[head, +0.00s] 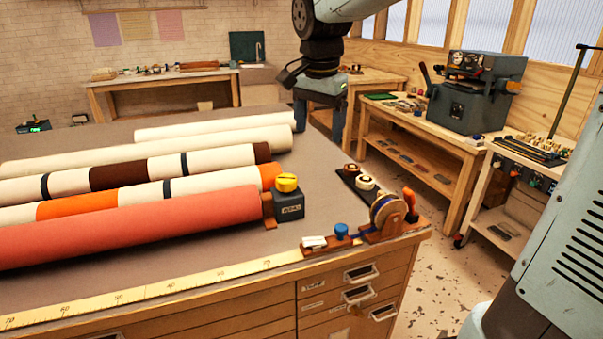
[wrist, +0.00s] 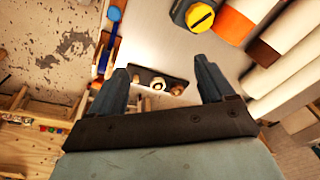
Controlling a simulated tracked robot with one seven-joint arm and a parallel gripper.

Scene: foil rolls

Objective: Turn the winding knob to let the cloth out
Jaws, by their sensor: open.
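The winding knob (head: 287,182) is yellow and sits on top of a dark box (head: 289,206) at the right end of a coral-red cloth roll (head: 130,228). In the wrist view the yellow knob (wrist: 200,17) shows at the top edge, with a dark slot line across it. My gripper (head: 319,118) points down over the far right part of the table, behind and above the knob and apart from it. In the wrist view my gripper (wrist: 162,67) has its two fingers spread, with nothing between them.
Several striped and cream rolls (head: 215,140) lie behind the red one. A small dark tray (head: 353,183) with spools, a tape reel (head: 387,213) and a blue knob (head: 342,230) stand near the table's right corner. The grey tabletop (head: 316,165) between tray and rolls is clear.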

